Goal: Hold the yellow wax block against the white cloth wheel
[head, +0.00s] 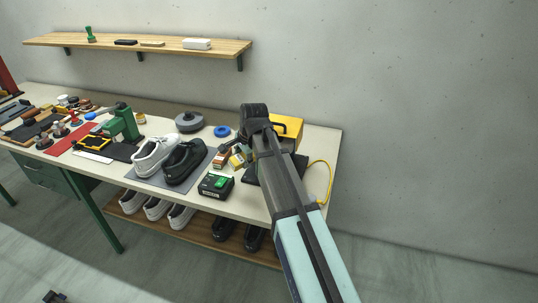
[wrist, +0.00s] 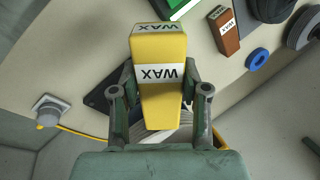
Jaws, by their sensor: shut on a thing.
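The yellow wax block (wrist: 157,95) with WAX labels is held between the two fingers of my gripper (wrist: 160,82) in the wrist view. In the head view the yellow block (head: 237,160) shows at the end of my gripper (head: 240,154), above the right part of the bench. A pale, ribbed piece, seemingly the white cloth wheel (wrist: 148,130), shows behind the block between my fingers. It is mostly hidden, and I cannot tell whether the block touches it. In the head view my arm covers the wheel; the yellow machine housing (head: 291,126) stands behind my arm.
A brown wax block (head: 221,159) stands just left of the yellow one. A green-and-black box (head: 216,186), a black shoe (head: 185,162), a white shoe (head: 154,155) and a blue ring (head: 222,131) are near. A yellow cord (head: 329,180) runs at the bench's right end.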

